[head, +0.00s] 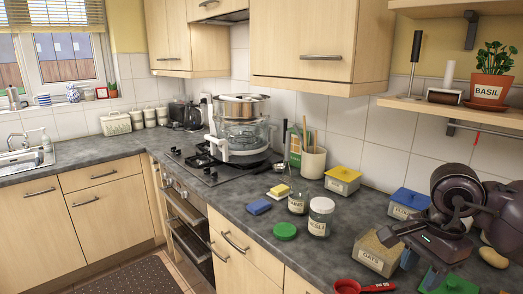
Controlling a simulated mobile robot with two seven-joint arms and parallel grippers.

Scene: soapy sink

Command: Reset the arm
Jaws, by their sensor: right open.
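My right gripper (396,246) is at the lower right, with its dark arm coming in from the right edge. It is open and holds nothing that I can see. It is in front of or over the OATS box (372,258) and hides part of it; I cannot tell whether they touch. My left gripper is not in view.
Near the right gripper are the FLOUR box (407,205), a red scoop (362,287) and a glass jar (321,217). A shelf (455,109) with a basil pot (489,90) is above. A green lid (285,231) lies on the counter (240,199). A steamer (240,130) stands on the hob.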

